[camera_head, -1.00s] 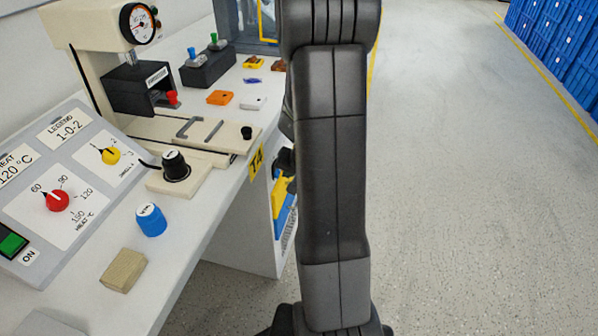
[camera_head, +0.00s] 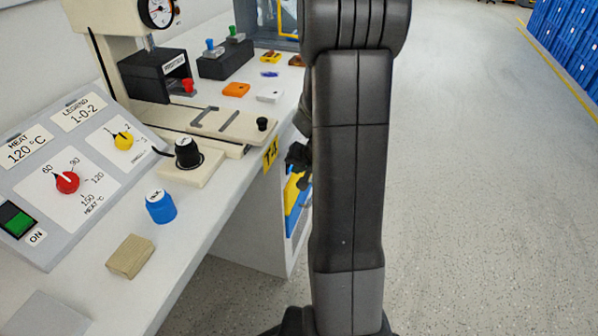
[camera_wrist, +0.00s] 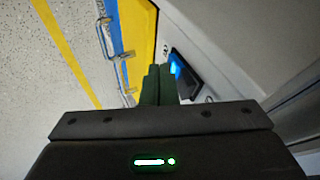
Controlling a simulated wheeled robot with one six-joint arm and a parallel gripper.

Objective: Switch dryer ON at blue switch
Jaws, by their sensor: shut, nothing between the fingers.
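My gripper (camera_wrist: 158,84) shows in the wrist view as two dark fingers pressed together, with nothing between them. Just right of the fingertips is a dark rectangular fitting (camera_wrist: 186,74) on a pale surface, with a glowing blue part (camera_wrist: 175,68) partly covered by the fingers. I cannot tell whether the fingers touch it, or its setting. In the head view a blue cylindrical piece (camera_head: 160,207) with a white-marked top stands on the bench. A dark part that may be my gripper (camera_head: 299,158) shows left of my arm at the bench's end; the rest is hidden.
The bench (camera_head: 185,262) carries a sloped panel with a red knob (camera_head: 67,182), a yellow knob (camera_head: 124,141) and a green button (camera_head: 18,224). A black knob (camera_head: 188,152) and a tan block (camera_head: 130,258) stand nearby. The floor (camera_head: 470,200) at right is clear.

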